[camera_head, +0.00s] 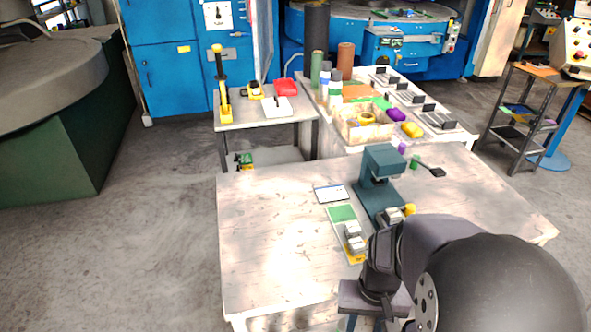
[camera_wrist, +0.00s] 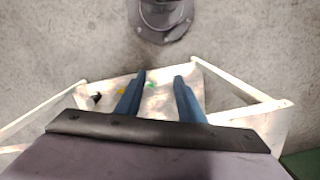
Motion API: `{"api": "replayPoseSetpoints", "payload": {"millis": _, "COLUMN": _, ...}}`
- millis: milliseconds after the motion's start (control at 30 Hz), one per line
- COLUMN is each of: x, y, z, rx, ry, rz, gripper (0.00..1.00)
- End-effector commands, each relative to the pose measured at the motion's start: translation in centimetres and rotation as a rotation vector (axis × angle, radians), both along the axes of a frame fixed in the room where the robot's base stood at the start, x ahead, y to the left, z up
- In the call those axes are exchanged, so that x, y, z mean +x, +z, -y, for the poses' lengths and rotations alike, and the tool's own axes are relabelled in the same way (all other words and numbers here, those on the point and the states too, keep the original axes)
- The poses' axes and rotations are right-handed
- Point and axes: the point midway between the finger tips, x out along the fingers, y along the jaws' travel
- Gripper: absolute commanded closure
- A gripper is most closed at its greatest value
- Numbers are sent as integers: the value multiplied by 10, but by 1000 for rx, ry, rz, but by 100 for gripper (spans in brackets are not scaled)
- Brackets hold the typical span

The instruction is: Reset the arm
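My gripper (camera_head: 365,324) hangs over the front edge of the white table (camera_head: 265,225), fingers pointing down, at the bottom of the head view. In the wrist view my gripper (camera_wrist: 161,76) shows two blue fingers spread apart with nothing between them. A dark green press (camera_head: 382,165) stands on the table beyond the gripper. A grey block (camera_head: 393,216) sits at its foot, partly hidden by my arm. Left of the press lies a flat tray with a green pad (camera_head: 342,213) and two grey blocks (camera_head: 353,237) on it.
A white card (camera_head: 331,193) lies left of the press. A green cylinder (camera_head: 415,161) and a black-headed tool (camera_head: 432,169) lie to its right. A second table behind holds a bin (camera_head: 365,128), rolls and several dies. The table's left part is clear.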

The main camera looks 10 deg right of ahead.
Motion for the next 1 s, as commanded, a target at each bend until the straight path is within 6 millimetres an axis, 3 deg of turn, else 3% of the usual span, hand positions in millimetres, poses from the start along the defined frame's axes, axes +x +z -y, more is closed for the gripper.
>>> {"api": "replayPoseSetpoints", "payload": {"millis": 200, "x": 23, "y": 25, "z": -47, "rx": -16, "ry": 243, "rz": 65, "gripper": 65}}
{"api": "replayPoseSetpoints", "payload": {"millis": 400, "x": 25, "y": 29, "z": -69, "rx": -15, "ry": 341, "rz": 74, "gripper": 65}}
{"api": "replayPoseSetpoints", "payload": {"millis": 767, "x": 25, "y": 24, "z": -71, "rx": -15, "ry": 355, "rz": 74, "gripper": 65}}
{"api": "replayPoseSetpoints", "payload": {"millis": 1000, "x": 25, "y": -12, "z": -71, "rx": -15, "ry": 354, "rz": 74, "gripper": 65}}
